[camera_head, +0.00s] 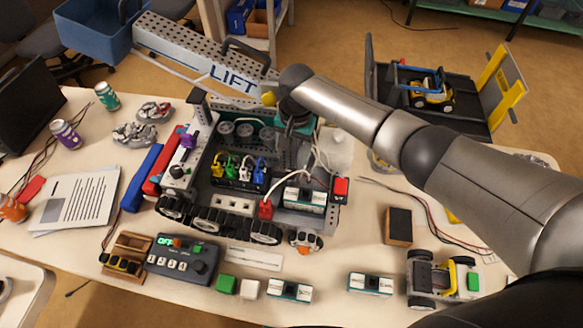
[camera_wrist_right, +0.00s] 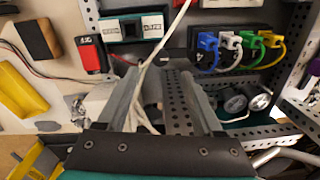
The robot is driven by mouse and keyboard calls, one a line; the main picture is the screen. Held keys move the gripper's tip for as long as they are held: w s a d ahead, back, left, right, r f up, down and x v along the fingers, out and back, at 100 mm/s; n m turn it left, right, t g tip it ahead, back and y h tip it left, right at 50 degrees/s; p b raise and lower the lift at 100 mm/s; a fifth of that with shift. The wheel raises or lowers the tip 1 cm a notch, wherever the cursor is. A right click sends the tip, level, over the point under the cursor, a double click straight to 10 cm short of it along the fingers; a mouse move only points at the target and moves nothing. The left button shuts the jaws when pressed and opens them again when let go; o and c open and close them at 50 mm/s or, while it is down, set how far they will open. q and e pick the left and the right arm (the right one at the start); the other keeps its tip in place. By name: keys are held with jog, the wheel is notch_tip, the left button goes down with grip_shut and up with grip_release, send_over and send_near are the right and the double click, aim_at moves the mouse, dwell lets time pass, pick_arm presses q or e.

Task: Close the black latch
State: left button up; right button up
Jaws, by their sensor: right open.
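I cannot make out a black latch with certainty. A black handle-like loop (camera_head: 246,50) stands on the raised perforated panel marked LIFT (camera_head: 190,50), above the open chassis of a wheeled robot (camera_head: 205,219). My right gripper (camera_head: 292,122) points down over the chassis's back right part, just in front of that panel's right end. In the right wrist view, my right gripper (camera_wrist_right: 166,95) has its two grey fingers apart. A white cable (camera_wrist_right: 150,65) and a perforated metal bar (camera_wrist_right: 180,105) show between them; contact cannot be told. My left gripper is not in view.
A control box (camera_head: 183,260) and small blocks lie in front. Cans and a paper sheet (camera_head: 78,198) are at the left. The table's front right holds a small car (camera_head: 437,280).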

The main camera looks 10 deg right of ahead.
aim_at(292, 171)
notch_tip(292, 171, down, 8)
jog(key=shift+w+a+r+b, duration=0.1)
jog(key=shift+r+b, duration=0.15)
jog(key=shift+b, duration=0.75)
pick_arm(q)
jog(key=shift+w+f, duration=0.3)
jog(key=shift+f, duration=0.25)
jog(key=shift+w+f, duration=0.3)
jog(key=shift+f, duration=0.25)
pick_arm(e)
jog(key=shift+c, duration=0.2)
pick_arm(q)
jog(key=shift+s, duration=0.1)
pick_arm(e)
grip_shut()
